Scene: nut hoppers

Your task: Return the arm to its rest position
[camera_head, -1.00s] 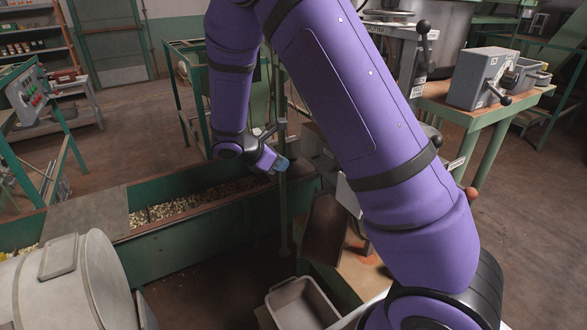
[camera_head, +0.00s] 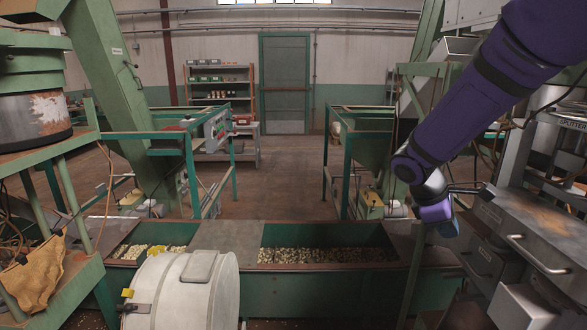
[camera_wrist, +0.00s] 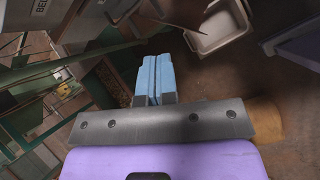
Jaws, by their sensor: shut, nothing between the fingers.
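My purple arm enters from the upper right of the head view and angles down to the left. My gripper (camera_head: 447,229) hangs at its end, in front of the right end of the long green trough (camera_head: 330,296). In the wrist view my gripper's two blue fingers (camera_wrist: 154,80) lie side by side, closed together with nothing between them. The fingers touch nothing that I can see.
The trough holds nuts (camera_head: 325,256). A pale drum (camera_head: 190,290) stands before it. Grey metal drawers (camera_head: 535,235) stand close to my gripper at the right. A grey-white bin (camera_wrist: 216,28) shows in the wrist view. Open floor lies beyond, toward the green door (camera_head: 285,85).

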